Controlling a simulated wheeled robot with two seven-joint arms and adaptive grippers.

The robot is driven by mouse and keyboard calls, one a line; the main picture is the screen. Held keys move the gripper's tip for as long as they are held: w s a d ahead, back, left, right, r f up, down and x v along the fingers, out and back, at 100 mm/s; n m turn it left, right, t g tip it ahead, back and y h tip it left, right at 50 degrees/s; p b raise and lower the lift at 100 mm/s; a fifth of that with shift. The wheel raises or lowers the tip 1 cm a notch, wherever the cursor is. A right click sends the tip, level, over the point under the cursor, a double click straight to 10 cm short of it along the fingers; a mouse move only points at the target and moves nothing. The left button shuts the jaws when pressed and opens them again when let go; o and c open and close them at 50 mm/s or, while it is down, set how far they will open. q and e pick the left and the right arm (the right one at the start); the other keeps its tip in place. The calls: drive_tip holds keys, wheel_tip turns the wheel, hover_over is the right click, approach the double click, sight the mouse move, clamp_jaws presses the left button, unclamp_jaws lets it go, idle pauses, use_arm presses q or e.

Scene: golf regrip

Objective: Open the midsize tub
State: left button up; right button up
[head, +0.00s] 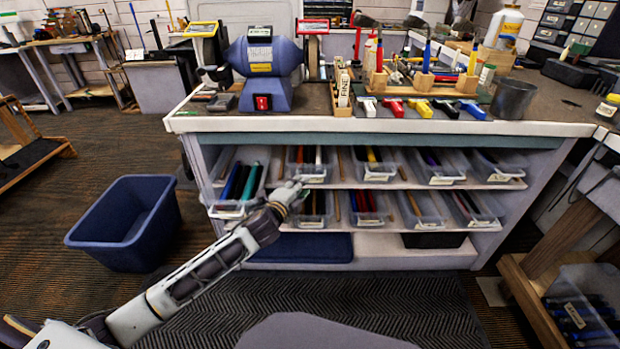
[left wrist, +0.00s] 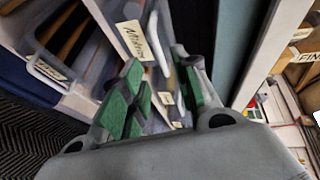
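The midsize tub (head: 313,178) is a clear tub with a pale front label on the upper shelf. In the left wrist view its label, partly readable as "Mids…" (left wrist: 135,40), lies just beyond my fingers, with a pale handle loop (left wrist: 155,42) beside it. My left gripper (head: 293,190) is in front of the shelves, at the lower left of this tub. In the left wrist view its green-padded fingers (left wrist: 157,62) are apart, with the handle near the gap between the tips. I cannot tell whether they touch it. My right gripper is out of view.
Neighbouring clear tubs stand on both shelves; the upper left tub (head: 238,190) holds blue and teal grips and sticks out. The worktop (head: 330,124) above bears a blue grinder (head: 266,66) and clubs. A blue bin (head: 128,222) stands on the floor at left.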

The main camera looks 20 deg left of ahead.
sight(310, 176)
use_arm(q)
drive_tip(key=b+x, duration=0.2)
drive_tip(key=x, duration=0.6)
drive_tip(key=shift+w+f, duration=0.1)
drive_tip(key=shift+w, duration=0.1)
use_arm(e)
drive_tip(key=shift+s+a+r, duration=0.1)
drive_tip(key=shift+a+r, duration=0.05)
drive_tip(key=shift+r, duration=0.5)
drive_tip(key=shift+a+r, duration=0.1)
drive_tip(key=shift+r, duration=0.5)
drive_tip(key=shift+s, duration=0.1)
use_arm(q)
drive_tip(key=c, duration=0.6)
clamp_jaws()
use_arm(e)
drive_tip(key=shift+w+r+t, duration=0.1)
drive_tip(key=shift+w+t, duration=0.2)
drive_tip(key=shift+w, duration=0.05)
